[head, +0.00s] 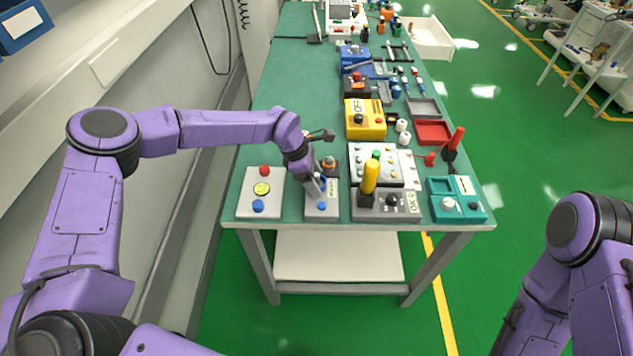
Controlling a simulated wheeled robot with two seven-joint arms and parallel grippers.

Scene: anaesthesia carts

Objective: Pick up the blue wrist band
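I cannot make out a blue wrist band for certain. A small blue piece (323,183) shows right at the fingers of my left gripper (315,188); whether it is held is too small to tell. A small blue object (396,92) lies farther back on the right side. My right arm is at the lower right, and its gripper is out of view.
The green table (285,100) has a clear left side. A button panel (247,205) stands left of my gripper; a grey box with a yellow lever (370,178) stands close on the right. Behind are a yellow box (365,130) and red tray (432,133). A wall borders the left.

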